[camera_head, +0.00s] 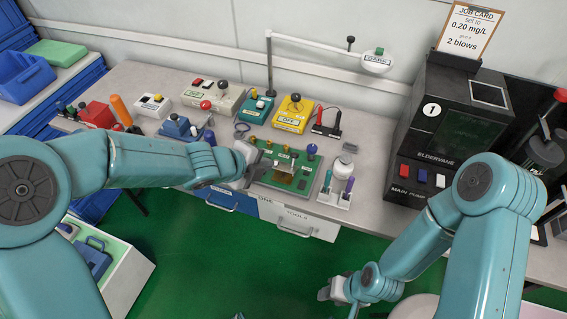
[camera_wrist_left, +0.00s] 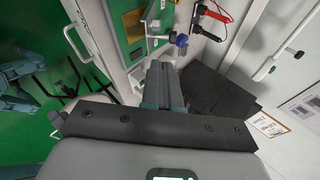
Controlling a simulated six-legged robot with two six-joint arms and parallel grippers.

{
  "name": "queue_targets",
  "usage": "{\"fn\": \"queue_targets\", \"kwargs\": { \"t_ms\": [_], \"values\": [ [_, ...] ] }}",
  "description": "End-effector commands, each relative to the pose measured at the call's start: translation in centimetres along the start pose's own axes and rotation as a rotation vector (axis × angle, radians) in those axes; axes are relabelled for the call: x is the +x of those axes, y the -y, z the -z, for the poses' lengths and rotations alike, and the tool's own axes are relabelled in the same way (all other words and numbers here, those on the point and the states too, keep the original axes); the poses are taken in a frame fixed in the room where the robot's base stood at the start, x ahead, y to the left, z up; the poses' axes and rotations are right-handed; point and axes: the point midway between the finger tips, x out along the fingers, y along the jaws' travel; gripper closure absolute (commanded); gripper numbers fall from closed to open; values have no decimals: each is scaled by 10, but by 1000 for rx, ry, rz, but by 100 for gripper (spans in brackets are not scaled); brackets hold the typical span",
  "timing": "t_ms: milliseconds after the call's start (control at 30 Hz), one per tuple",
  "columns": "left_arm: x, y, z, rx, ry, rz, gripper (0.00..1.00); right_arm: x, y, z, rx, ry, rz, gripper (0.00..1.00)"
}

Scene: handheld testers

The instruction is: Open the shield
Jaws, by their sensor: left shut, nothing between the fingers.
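A green board (camera_head: 299,181) with yellow posts and a blue knob (camera_head: 312,149) lies at the bench's front edge. A small tan, glossy plate (camera_head: 284,168) is on it; I cannot tell whether this is the shield. My left gripper (camera_head: 262,166) is shut and empty at the board's left side, overlapping it in the head view; contact is unclear. In the left wrist view its shut fingers (camera_wrist_left: 163,86) point toward the board (camera_wrist_left: 128,28) and blue knob (camera_wrist_left: 181,40). My right gripper (camera_head: 336,289) hangs low over the green floor, away from the bench; its jaws are unclear.
A yellow box (camera_head: 293,115) and red and black clips (camera_head: 327,122) lie behind the board. A white holder with a bottle (camera_head: 343,165) stands to its right. The black machine (camera_head: 452,120) stands farther right. A lamp arm (camera_head: 318,44) reaches above. Several small testers crowd the left.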

Motion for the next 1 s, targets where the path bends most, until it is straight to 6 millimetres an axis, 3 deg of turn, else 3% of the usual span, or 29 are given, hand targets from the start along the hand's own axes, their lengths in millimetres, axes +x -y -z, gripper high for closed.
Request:
{"fn": "queue_targets", "kwargs": {
  "t_ms": [167, 500, 633, 1000],
  "values": [
    [9, 8, -1, 97, 8, 17, 100, 9, -3, 0, 0, -1, 0, 57],
    [72, 8, 0, 90, 5, 15, 100, 28, -10, 1, 0, 0, 0, 57],
    [88, 10, 0, 88, 7, 15, 100, 30, -11, 1, 0, -1, 0, 57],
    [99, 12, -1, 85, 9, 15, 100, 31, -11, 1, 0, -1, 0, 57]
  ]
}}
